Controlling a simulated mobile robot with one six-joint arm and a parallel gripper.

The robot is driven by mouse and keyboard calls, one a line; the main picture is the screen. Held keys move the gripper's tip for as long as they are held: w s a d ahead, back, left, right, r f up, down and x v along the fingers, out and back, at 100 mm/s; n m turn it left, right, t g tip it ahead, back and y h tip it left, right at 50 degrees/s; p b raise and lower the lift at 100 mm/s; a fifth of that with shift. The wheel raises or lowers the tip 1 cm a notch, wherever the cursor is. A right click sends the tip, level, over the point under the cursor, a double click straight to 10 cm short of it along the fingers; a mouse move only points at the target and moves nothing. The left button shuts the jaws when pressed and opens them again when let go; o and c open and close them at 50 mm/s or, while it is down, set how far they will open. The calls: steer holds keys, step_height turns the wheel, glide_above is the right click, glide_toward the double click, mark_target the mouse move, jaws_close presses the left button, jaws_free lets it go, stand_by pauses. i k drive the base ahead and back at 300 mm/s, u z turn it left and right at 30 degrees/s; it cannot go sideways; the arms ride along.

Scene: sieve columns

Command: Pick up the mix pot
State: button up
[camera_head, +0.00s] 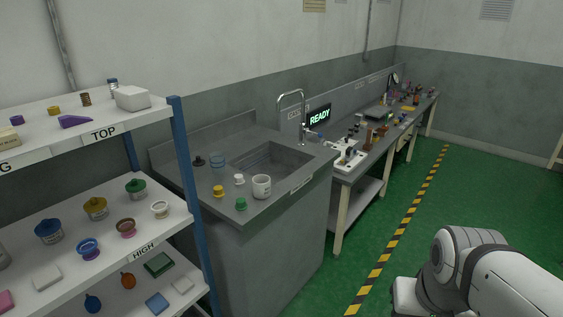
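A white pot or mug (261,187) with small dark lettering stands upright on the grey sink counter, near its front edge. It may be the mix pot, but the lettering is too small to read for certain. Nothing touches it that I can see. My white arm shows at the lower right, over the green floor and well apart from the counter. My gripper is out of the picture.
A sink basin (270,160) with a tap (303,118) lies behind the pot. Small green (241,204), yellow (218,191) and white (239,180) pieces stand left of it. A shelf rack (190,190) stands at the left. The floor (400,215) right of the striped line is clear.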

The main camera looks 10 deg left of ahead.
mark_target(262, 187)
steer(key=u, duration=0.65)
steer(key=i, duration=1.65)
steer(key=u, duration=0.65)
steer(key=k, duration=0.85)
steer(key=u, duration=0.15)
steer(key=i, duration=0.9)
steer(key=z, duration=0.05)
